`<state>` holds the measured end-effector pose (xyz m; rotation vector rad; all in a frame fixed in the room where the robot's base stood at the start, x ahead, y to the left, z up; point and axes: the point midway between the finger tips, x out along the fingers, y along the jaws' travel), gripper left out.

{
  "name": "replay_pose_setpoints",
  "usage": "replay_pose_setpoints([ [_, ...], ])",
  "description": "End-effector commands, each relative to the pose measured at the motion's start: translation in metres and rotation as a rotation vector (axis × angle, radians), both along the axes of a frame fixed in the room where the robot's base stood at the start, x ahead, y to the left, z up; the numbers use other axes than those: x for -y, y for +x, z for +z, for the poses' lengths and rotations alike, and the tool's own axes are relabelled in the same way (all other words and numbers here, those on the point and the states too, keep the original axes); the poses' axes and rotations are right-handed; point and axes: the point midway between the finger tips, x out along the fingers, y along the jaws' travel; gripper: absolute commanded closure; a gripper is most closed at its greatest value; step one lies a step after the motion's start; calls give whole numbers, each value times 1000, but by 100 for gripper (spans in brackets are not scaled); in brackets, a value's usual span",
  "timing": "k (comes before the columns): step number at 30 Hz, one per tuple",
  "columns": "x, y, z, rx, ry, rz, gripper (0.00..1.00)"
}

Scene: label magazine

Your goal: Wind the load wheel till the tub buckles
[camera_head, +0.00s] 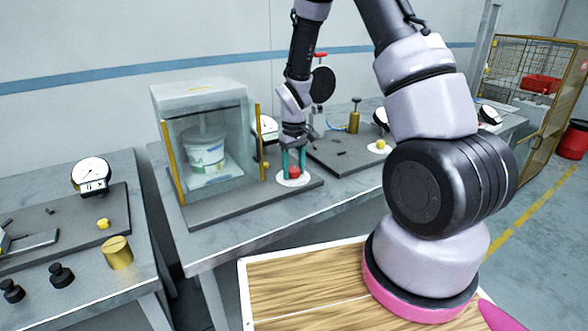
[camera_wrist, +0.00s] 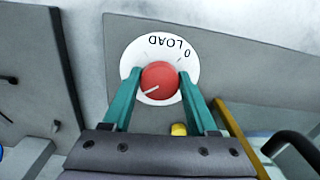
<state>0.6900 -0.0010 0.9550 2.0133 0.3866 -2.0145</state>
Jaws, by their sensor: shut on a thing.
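The load wheel is a red knob (camera_head: 294,172) on a white round dial plate, at the right front of a grey base. In the wrist view the red knob (camera_wrist: 159,79) carries a white pointer line aimed to the lower left, and the plate (camera_wrist: 137,53) reads "LOAD" and "0". My gripper (camera_head: 293,163) points down with its green fingers on either side of the knob, shut on it. The tub (camera_head: 206,154), white with a green label, stands upright inside a clear box (camera_head: 200,92) left of the gripper; it looks unbuckled, though seen through the pane.
A gauge (camera_head: 266,128) stands behind the box's right side, partly hidden. A yellow knob shows beside the wheel in the wrist view (camera_wrist: 179,129). Another bench at left holds a gauge (camera_head: 91,175), a brass cylinder (camera_head: 117,252) and black weights. A second station stands at right.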

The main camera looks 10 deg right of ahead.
Motion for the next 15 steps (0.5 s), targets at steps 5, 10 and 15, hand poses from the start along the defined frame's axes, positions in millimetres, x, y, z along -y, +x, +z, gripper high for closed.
replay_pose_setpoints([
  [5,0,1,1,2,1,-45,97],
  [10,0,1,1,2,0,-58,97],
  [15,0,1,1,2,0,-59,97],
])
